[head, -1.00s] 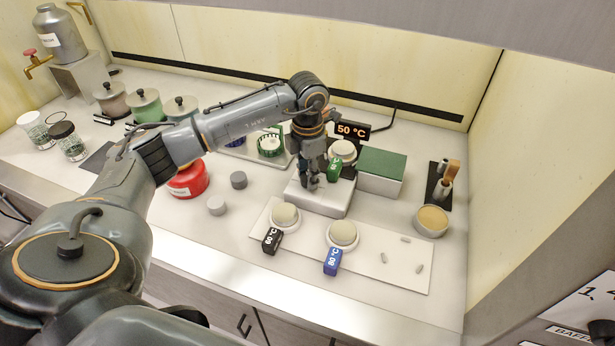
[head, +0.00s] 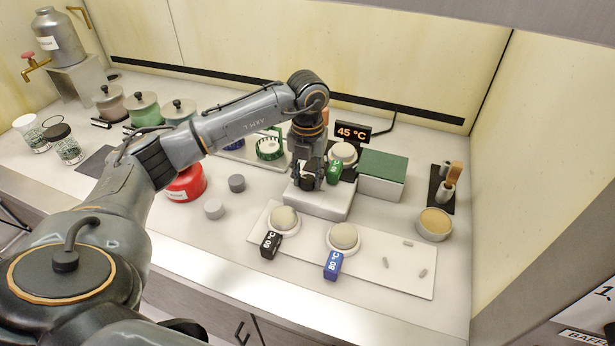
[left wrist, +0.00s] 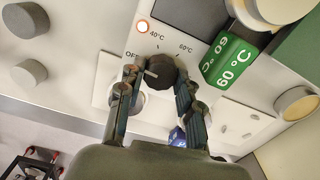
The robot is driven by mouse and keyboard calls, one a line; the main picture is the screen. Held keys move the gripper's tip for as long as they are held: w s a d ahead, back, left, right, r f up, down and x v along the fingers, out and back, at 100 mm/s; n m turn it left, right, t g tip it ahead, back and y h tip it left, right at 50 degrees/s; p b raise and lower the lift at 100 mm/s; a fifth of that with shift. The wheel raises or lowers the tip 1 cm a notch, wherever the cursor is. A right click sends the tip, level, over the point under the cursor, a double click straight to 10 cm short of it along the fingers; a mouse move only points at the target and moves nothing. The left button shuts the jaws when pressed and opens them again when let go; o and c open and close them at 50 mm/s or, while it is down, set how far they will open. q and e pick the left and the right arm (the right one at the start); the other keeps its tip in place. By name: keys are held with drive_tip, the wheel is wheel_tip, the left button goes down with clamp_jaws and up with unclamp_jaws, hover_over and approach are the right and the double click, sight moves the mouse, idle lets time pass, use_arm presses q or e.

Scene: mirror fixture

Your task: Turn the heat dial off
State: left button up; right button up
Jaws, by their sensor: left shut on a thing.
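The heat dial (left wrist: 160,72) is a black round knob on a white heater box (head: 317,204), with OFF, 40 °C and 60 °C marked around it. Its pale pointer mark points left in the left wrist view, roughly toward the OFF side; I cannot tell whether it lines up exactly. The display (head: 352,132) behind reads 45 °C. My right gripper is not in view.
A green 60 °C block (head: 334,172) sits close right of the gripper, with a green-topped box (head: 381,172) beyond. In front lies a white board (head: 400,282) with two round-topped pots and black and blue tags. A red container (head: 187,183) stands left.

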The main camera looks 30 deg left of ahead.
sight(307, 180)
use_arm(q)
drive_tip(key=shift+n, duration=0.6)
drive_tip(key=o, duration=1.2)
drive_tip(key=shift+c, duration=0.2)
wheel_tip(307, 180, up, 12)
